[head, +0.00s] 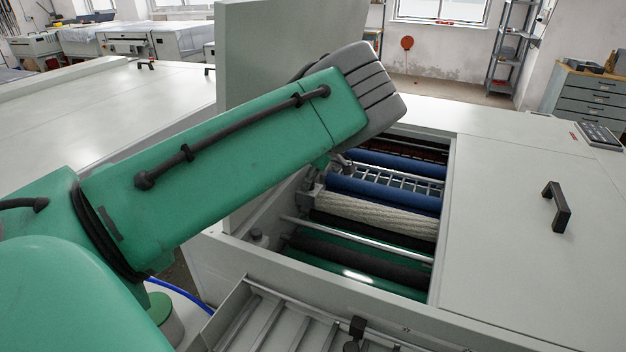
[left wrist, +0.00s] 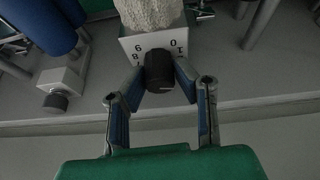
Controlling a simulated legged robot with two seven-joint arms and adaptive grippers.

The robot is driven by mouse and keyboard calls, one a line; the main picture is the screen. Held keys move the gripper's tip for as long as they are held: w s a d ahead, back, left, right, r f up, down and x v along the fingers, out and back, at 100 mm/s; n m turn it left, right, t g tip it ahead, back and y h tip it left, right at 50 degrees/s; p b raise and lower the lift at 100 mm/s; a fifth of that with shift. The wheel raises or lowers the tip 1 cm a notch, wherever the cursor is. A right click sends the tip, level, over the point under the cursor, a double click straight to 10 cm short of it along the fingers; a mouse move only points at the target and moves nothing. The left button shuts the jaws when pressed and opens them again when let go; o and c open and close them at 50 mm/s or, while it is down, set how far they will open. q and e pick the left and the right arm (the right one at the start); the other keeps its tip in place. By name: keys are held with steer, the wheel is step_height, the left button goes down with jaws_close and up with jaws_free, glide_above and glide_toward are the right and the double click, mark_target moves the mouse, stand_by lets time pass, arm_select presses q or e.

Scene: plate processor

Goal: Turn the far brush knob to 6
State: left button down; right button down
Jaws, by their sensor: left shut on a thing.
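The brush knob (left wrist: 159,72) is a dark, ridged knob on a pale block with a number dial (left wrist: 135,47). Some digits show, including 6, 8, 0 and 1; I cannot tell which one it is set to. A whitish brush roller (left wrist: 150,12) lies behind the dial, and a whitish roller also shows in the head view (head: 375,215). My left gripper (left wrist: 160,75) is shut around the knob, one finger on each side. In the head view my green arm hides the fingers and knob. My right gripper is not in view.
Another black knob (left wrist: 55,102) on a white block sits to the left, near a blue roller (left wrist: 50,28). In the head view, blue rollers (head: 383,196) lie in the open machine bay. A lid with a black handle (head: 556,206) lies to the right.

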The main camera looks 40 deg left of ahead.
arm_select(q)
steer(key=shift+s+a+f, duration=0.2)
steer(key=shift+w+d, duration=0.1)
steer(key=shift+d, duration=0.05)
steer(key=shift+m, duration=0.4)
steer(key=shift+d+m+t, duration=0.1)
steer(key=shift+m+t, duration=0.5)
steer(key=shift+m, duration=0.75)
steer(key=shift+m+t, duration=0.6)
steer(key=shift+m, duration=0.75)
steer(key=shift+d, duration=0.1)
steer(key=c, duration=1.3)
jaws_free()
steer(key=shift+w, duration=0.15)
